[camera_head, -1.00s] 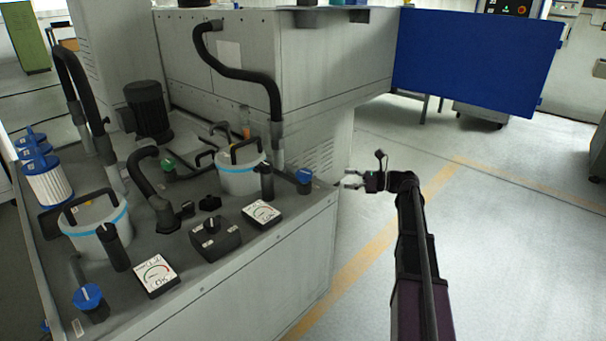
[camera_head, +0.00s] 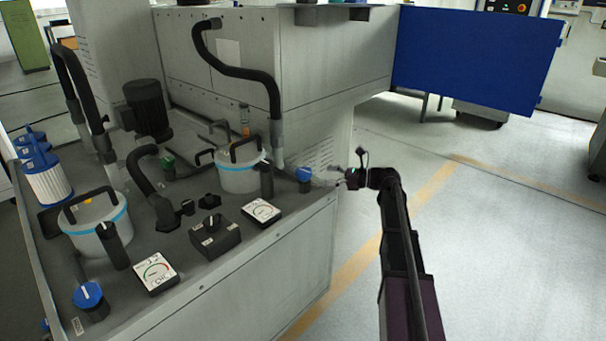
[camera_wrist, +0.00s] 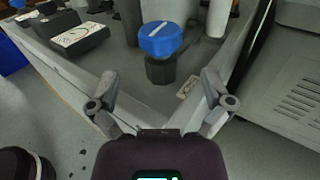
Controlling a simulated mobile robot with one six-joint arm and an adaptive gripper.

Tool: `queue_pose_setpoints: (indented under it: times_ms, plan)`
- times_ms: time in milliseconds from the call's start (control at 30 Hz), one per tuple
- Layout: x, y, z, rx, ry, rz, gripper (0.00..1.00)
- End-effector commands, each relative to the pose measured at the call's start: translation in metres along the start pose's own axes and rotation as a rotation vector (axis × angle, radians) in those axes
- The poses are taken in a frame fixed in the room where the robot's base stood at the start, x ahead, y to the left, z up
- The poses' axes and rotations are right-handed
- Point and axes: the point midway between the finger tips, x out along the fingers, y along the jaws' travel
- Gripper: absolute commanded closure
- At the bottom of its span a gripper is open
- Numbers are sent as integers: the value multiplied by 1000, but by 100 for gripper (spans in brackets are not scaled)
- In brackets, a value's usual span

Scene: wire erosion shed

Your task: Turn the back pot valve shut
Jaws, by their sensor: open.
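The back pot valve has a blue knob (camera_head: 304,174) and stands at the right corner of the cabinet top, near the back pot (camera_head: 240,174). In the wrist view its knob (camera_wrist: 161,38) has a white line on top and sits on a dark ribbed body. My gripper (camera_head: 328,176) is just right of the valve in the head view. In the wrist view my gripper (camera_wrist: 160,78) is open, with the valve ahead and between the line of its two fingers. I see no contact with the knob.
A second blue knob (camera_head: 88,295) stands near the front pot (camera_head: 95,228). A gauge (camera_head: 261,211), a black switch box (camera_head: 214,238) and a black post (camera_head: 267,180) stand near the back valve. A small label plate (camera_wrist: 187,87) lies beside it. The floor at the right is clear.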

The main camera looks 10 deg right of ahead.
Motion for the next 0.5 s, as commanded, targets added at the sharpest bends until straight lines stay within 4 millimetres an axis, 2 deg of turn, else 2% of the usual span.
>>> queue_pose_setpoints:
  times_ms: [200,500]
  plan:
    - [34,0,0,0,0,2,0]
    - [70,-1,0,0,0,-1,0]
